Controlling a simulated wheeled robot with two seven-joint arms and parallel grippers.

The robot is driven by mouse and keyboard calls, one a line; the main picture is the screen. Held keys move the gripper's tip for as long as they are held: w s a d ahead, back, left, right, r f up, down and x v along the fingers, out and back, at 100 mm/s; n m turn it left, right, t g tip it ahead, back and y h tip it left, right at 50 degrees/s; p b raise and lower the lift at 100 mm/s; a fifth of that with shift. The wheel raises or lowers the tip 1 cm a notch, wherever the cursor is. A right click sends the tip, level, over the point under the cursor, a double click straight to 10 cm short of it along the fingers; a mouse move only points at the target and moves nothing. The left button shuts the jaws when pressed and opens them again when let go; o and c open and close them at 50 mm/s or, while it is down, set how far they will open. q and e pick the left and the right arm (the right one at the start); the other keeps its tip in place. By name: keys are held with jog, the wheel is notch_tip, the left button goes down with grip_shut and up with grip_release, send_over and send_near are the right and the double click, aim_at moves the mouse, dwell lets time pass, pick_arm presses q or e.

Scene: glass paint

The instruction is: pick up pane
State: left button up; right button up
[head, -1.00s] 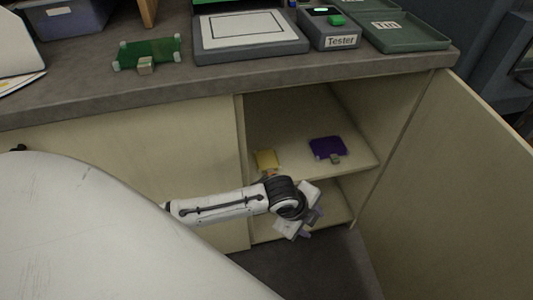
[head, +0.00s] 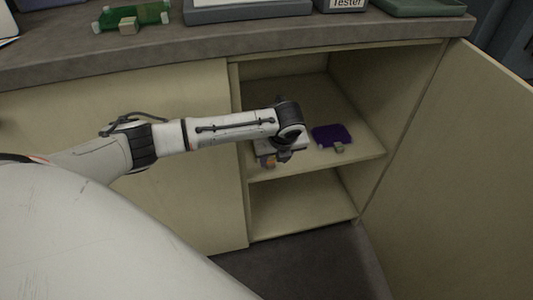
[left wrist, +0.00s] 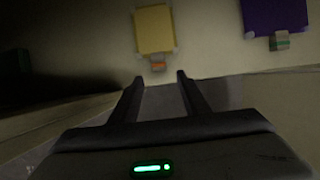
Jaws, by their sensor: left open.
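A yellow pane (left wrist: 155,30) with an orange block at its near edge lies on the cabinet's upper shelf (head: 352,150). In the head view my left arm's end mostly hides it. A purple pane (head: 332,136) with a small block at its front edge lies to its right; it also shows in the left wrist view (left wrist: 275,14). My left gripper (left wrist: 160,77) is open and empty, its fingertips pointing at the yellow pane's orange block with a small gap. In the head view the left gripper (head: 276,158) is at the shelf's front edge. My right gripper is not in view.
The cabinet door (head: 450,170) stands open on the right. The lower shelf (head: 300,205) looks empty. On the counter (head: 190,45) above are a green pane (head: 130,16), a grey box labelled Tester (head: 342,5) and a green tray (head: 420,7).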

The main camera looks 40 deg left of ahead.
aim_at(271, 163)
pick_arm(q)
jog(key=x, duration=0.1)
jog(key=b+x, duration=0.1)
jog(key=x, duration=0.2)
jog(key=shift+w+a+r+b, duration=0.1)
jog(key=shift+w+a+b, duration=0.1)
jog(key=shift+a+b, duration=0.1)
jog(key=shift+w+a+f, duration=0.1)
jog(key=shift+f, duration=0.2)
grip_shut()
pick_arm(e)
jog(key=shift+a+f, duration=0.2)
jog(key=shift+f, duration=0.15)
pick_arm(q)
jog(key=shift+r, duration=0.15)
